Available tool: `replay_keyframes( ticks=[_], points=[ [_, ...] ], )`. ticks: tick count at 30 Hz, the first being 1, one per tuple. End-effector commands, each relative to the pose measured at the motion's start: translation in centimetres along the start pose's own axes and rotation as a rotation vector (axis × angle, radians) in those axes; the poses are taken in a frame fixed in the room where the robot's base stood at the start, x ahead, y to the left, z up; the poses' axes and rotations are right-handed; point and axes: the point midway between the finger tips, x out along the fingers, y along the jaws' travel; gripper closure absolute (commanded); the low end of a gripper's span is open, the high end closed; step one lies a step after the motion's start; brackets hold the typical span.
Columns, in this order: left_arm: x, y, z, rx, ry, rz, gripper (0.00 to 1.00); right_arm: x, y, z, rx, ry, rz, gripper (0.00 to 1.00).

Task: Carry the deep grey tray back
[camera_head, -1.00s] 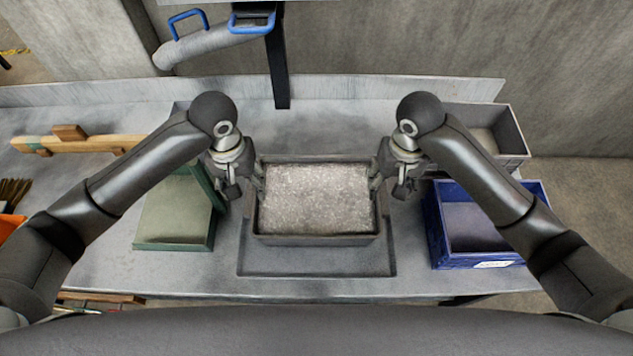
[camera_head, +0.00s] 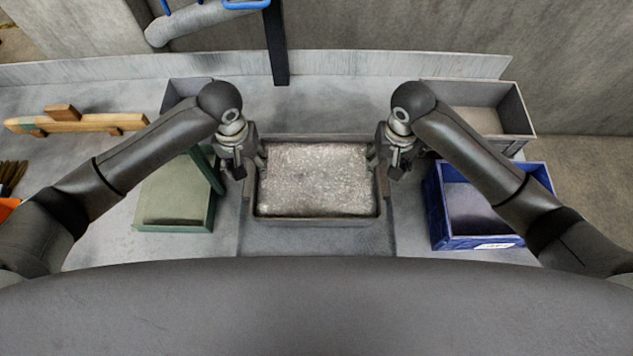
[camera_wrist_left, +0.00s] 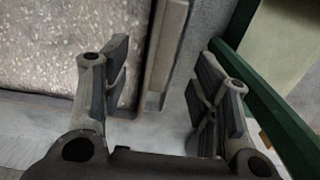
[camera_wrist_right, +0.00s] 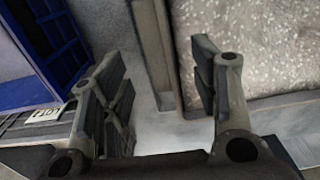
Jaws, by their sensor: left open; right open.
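The deep grey tray (camera_head: 318,220) sits in the middle of the worktop, filled with pale speckled grain (camera_head: 315,180). My left gripper (camera_head: 250,165) is open at the tray's left side. In the left wrist view the tray's side wall (camera_wrist_left: 165,50) lies between its two spread fingers, one over the grain and one outside. My right gripper (camera_head: 383,163) is open at the tray's right side. In the right wrist view the wall (camera_wrist_right: 153,50) lies between its fingers in the same way. I cannot tell whether any finger touches the tray.
A green box-like stand (camera_head: 172,205) is close to my left gripper. A blue crate (camera_head: 438,205) stands on the right, with a grey bin (camera_head: 518,112) behind it. A wooden plane (camera_head: 75,122) lies at the left. A dark post (camera_head: 277,45) rises behind the tray.

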Motion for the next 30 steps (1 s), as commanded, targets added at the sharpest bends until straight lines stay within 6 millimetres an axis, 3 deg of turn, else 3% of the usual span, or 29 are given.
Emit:
replay_keyframes(
  ticks=[3,9,21,30],
  points=[
    [2.2,0.0,0.1,0.0,-0.004,0.0,0.45,2.1,0.0,0.0,0.001,-0.002,0.001,0.45],
    [4.4,0.0,0.0,-0.001,-0.002,0.0,0.45,4.4,0.0,0.0,0.001,0.0,0.0,0.45],
    [5.1,0.0,0.0,0.001,-0.001,0.0,0.45,5.1,0.0,0.0,0.0,0.001,0.0,0.45],
    [5.1,0.0,0.0,0.001,-0.001,0.0,0.81,5.0,0.0,-0.1,0.0,0.001,0.0,0.81]
  ],
)
